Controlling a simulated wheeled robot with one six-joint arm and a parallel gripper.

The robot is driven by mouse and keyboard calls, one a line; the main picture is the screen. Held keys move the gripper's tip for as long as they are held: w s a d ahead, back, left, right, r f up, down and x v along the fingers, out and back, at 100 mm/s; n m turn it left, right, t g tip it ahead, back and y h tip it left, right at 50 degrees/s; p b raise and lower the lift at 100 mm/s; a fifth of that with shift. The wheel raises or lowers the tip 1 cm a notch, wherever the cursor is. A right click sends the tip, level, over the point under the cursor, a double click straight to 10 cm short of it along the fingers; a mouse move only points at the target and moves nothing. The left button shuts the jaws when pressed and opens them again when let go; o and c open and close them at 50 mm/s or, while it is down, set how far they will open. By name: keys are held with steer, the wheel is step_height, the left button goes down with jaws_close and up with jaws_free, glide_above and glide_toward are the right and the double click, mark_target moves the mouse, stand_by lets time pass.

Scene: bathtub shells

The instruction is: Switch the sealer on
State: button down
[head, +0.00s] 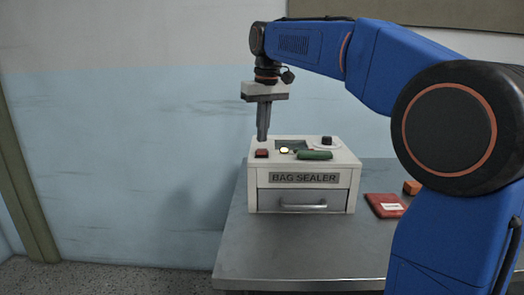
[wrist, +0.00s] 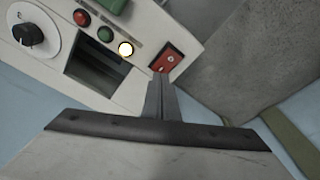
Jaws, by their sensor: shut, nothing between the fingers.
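The bag sealer (head: 255,180) is a cream box on the metal table, with a "BAG SEALER" label and a handled drawer on its front. Its red rocker switch (head: 261,154) is at the left of the top panel and also shows in the wrist view (wrist: 167,59). My gripper (head: 263,138) is shut and empty, pointing down near the switch. In the wrist view its fingertips (wrist: 160,78) overlap the panel beside the switch's edge; I cannot tell whether they touch. A round pale yellow lamp (wrist: 125,49) is bright. The rocker's tilt is unclear.
The panel also has a red lamp (wrist: 81,17), a green lamp (wrist: 105,34), a black knob on a white dial (wrist: 28,35), a dark slot (wrist: 93,72) and a green bar (head: 315,155). A red packet (head: 385,206) and orange block (head: 412,187) lie right of the sealer. The table's front is clear.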

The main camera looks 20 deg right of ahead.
steer(key=shift+r, duration=2.55)
